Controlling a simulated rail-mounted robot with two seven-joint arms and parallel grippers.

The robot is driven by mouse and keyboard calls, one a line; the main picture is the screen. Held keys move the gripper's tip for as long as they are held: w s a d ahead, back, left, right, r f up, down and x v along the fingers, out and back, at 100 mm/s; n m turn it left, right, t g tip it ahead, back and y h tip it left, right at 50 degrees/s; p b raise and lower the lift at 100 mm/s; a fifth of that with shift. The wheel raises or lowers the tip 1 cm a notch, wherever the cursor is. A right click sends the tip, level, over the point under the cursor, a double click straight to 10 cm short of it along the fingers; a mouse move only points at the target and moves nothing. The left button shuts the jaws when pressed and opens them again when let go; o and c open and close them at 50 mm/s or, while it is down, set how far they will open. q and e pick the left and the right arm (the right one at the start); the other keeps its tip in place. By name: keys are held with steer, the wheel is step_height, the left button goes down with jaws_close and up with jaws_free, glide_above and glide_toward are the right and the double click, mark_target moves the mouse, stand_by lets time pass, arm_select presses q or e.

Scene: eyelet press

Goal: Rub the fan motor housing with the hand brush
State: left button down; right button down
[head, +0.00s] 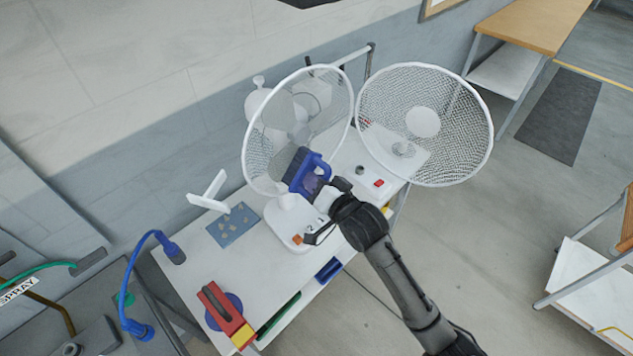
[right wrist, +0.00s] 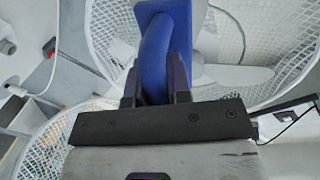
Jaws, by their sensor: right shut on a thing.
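A blue hand brush (head: 311,166) is held in my right gripper (head: 326,193), in front of the lower part of the left white fan (head: 247,150). In the right wrist view, the blue brush handle (right wrist: 157,62) stands between the dark fingers, which are shut on it. The fan's white base (head: 283,232) stands on the bench, just below the brush. The brush and gripper cover part of the fan's middle, so I cannot make out the motor housing clearly, nor whether the bristles touch it. My left gripper is not in view.
A second white mesh fan guard (head: 424,123) stands close on the right. The white bench (head: 215,270) holds a blue mat (head: 233,225) with small parts, and a red and yellow tool (head: 226,315). A blue hose (head: 133,280) is at left. Open floor lies at right.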

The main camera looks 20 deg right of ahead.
steer(key=shift+w, duration=0.2)
steer(key=shift+w+a, duration=0.35)
steer(key=shift+w, duration=0.35)
stand_by(0.3)
steer(key=d+p, duration=0.1)
steer(key=w+d+p, duration=0.1)
steer(key=d, duration=0.1)
steer(key=w+d+p, duration=0.1)
steer(key=d+p, duration=0.1)
steer(key=shift+w+d+r, duration=0.1)
steer(key=shift+d+r, duration=0.05)
steer(key=shift+d, duration=0.1)
steer(key=shift+s+a+p, duration=0.25)
steer(key=shift+a+p, duration=0.35)
steer(key=shift+a, duration=0.05)
steer(key=shift+s+a, duration=0.15)
steer(key=shift+a, duration=0.25)
stand_by(0.6)
